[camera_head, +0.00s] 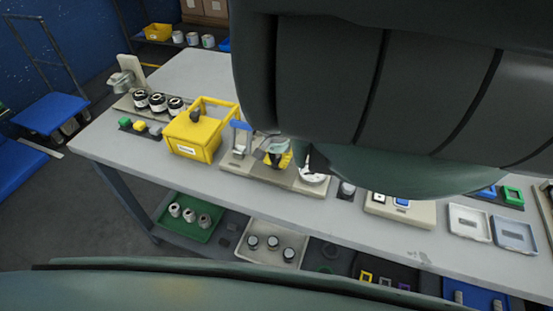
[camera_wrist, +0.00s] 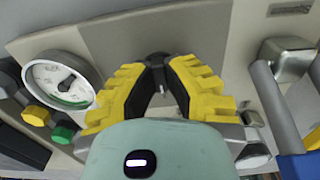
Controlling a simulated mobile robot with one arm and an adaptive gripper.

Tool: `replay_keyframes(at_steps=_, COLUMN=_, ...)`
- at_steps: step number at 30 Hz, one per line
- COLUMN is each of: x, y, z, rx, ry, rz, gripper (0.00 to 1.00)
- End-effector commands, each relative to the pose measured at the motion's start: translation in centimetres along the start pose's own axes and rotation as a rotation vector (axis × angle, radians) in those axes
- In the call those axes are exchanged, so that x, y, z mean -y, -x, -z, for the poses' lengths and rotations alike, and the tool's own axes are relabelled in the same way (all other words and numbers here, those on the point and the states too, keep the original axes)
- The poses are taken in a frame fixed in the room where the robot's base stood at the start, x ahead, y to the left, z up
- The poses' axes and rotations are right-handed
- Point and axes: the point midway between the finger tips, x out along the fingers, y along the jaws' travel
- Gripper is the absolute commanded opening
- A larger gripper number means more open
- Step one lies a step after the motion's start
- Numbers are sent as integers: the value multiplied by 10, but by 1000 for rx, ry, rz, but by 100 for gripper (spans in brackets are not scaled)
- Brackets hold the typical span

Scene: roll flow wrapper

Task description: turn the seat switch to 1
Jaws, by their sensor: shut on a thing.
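My gripper (camera_wrist: 158,72) reaches onto a beige panel (camera_wrist: 205,38) in the wrist view, its yellow ribbed fingers converging at the tips. The tips are closed on a small black knob (camera_wrist: 158,57), which looks like the seat switch. The fingers hide most of it, so I cannot read its position or the 1 mark. In the head view my gripper (camera_head: 280,158) is over a beige base plate (camera_head: 257,172) on the bench, partly behind my arm, and the switch is hidden there.
A round gauge (camera_wrist: 60,80) is left of the fingers, with a yellow button (camera_wrist: 36,115) and a green button (camera_wrist: 63,134) below it. A grey lever with a blue grip (camera_wrist: 300,165) stands close on the right. A yellow box (camera_head: 194,138) is left of the plate.

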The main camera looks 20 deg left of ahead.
Motion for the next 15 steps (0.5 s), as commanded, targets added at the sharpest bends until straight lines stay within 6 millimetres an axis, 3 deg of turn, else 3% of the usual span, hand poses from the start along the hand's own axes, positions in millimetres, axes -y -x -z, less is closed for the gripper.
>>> replay_keyframes(at_steps=15, x=-1, y=-2, z=0, rx=0, ry=117, rz=1, gripper=0)
